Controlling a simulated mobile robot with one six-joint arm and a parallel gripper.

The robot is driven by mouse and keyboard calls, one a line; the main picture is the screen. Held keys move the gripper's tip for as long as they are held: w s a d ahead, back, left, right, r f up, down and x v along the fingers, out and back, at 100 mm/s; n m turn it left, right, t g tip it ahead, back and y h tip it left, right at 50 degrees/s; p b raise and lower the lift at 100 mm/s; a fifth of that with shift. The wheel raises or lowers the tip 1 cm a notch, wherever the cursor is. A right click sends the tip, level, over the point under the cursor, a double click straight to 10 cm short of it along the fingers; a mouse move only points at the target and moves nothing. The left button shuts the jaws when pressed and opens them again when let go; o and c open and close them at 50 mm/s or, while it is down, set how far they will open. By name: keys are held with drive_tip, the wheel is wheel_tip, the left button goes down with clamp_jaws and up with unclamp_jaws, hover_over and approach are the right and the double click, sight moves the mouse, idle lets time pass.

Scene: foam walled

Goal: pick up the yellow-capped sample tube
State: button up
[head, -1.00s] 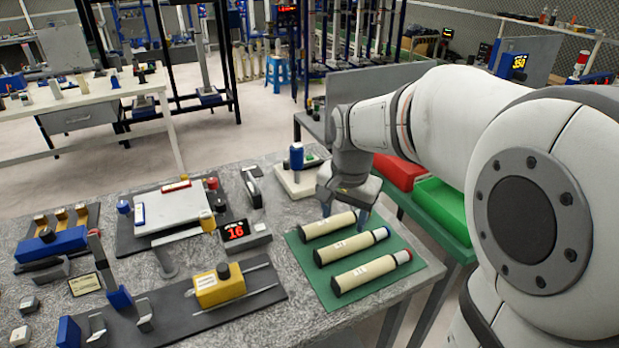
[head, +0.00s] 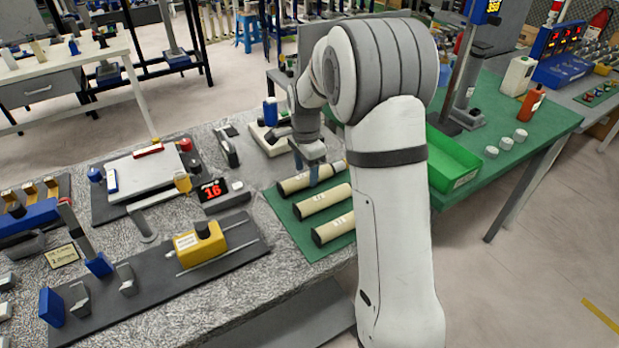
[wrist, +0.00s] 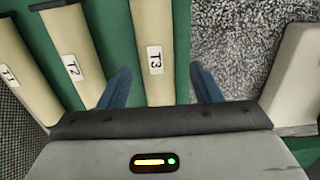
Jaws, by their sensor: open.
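Three cream tubes lie side by side on a green mat (head: 281,218) at the table edge. The far tube (head: 296,184), labelled T3 in the wrist view (wrist: 153,25), has my gripper (head: 316,180) over it. In the wrist view my open gripper (wrist: 160,75) has one blue finger on each side of T3; I cannot tell whether they touch it. The middle tube, T2 (wrist: 72,43), and the near tube, T1 (wrist: 20,75), lie to the left there. No yellow cap shows; the cap ends are hidden by my arm or out of frame.
A white base (head: 262,138) with a blue-topped piece stands just beyond the mat. A display reading 16 (head: 217,192) and a yellow block (head: 200,243) stand to the left. A green bin (head: 455,165) is on the table to the right.

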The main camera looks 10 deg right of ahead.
wheel_tip(320, 180, down, 2)
drive_tip(key=shift+f, duration=0.1)
clamp_jaws()
idle(0.6)
